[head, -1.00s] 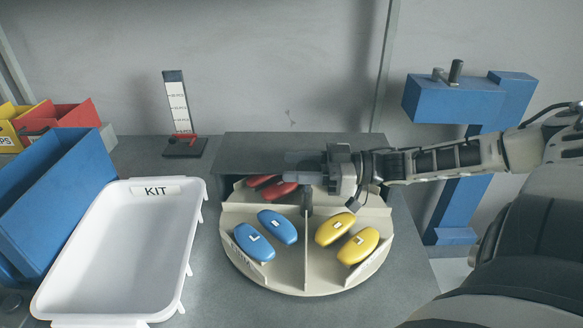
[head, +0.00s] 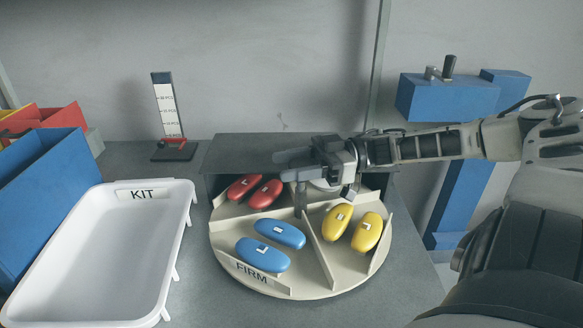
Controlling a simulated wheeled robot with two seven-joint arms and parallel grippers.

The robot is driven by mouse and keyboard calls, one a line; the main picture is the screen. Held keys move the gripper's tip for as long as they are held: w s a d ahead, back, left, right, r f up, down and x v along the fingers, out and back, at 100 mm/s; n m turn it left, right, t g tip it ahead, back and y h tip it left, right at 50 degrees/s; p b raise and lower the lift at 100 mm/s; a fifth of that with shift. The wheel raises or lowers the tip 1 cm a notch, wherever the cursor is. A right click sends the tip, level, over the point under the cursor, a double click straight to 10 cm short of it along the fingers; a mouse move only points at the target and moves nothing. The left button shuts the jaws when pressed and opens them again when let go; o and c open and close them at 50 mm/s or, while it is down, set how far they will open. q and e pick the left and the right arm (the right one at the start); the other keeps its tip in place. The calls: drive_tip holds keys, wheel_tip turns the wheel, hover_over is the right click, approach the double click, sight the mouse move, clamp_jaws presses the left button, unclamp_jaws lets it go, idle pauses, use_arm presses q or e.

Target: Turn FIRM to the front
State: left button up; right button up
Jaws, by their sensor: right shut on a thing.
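The round cream carousel (head: 305,284) stands on the grey table, split by upright dividers. Its FIRM label (head: 251,272) is on the rim at the front left, below the compartment with two blue insoles (head: 272,245). Two yellow insoles (head: 353,226) lie in the compartment to the right. Two red insoles (head: 256,190) lie at the back left, partly under the dark cover. My right gripper (head: 298,160) is over the back middle of the carousel, shut on a part at its centre that the gripper mostly hides. My left gripper is not in view.
A white KIT tray (head: 178,225) stands left of the carousel, close to it. A blue bin (head: 45,190) is at the far left. A dark cover (head: 235,150) overhangs the carousel's back. A small gauge stand (head: 168,115) is behind, and a blue post (head: 450,95) stands at the right.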

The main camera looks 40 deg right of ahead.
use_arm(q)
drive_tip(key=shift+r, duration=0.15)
use_arm(e)
drive_tip(key=o, duration=1.4)
drive_tip(key=shift+c, duration=0.2)
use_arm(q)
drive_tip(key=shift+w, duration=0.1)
use_arm(e)
drive_tip(key=shift+r+p, duration=0.3)
drive_tip(key=shift+r, duration=0.1)
wheel_tip(320, 180, up, 3)
drive_tip(key=shift+r+p, duration=0.1)
drive_tip(key=shift+p, duration=1)
use_arm(q)
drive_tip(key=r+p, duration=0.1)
drive_tip(key=p, duration=0.1)
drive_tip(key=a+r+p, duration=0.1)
drive_tip(key=p, duration=0.1)
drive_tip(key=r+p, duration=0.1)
drive_tip(key=p, duration=0.1)
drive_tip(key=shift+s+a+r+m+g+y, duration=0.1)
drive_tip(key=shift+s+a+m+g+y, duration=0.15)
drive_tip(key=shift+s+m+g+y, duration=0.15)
use_arm(e)
drive_tip(key=s+a+r, duration=0.9)
drive_tip(key=s, duration=0.1)
drive_tip(key=shift+s+a, duration=0.2)
drive_tip(key=shift+a, duration=0.1)
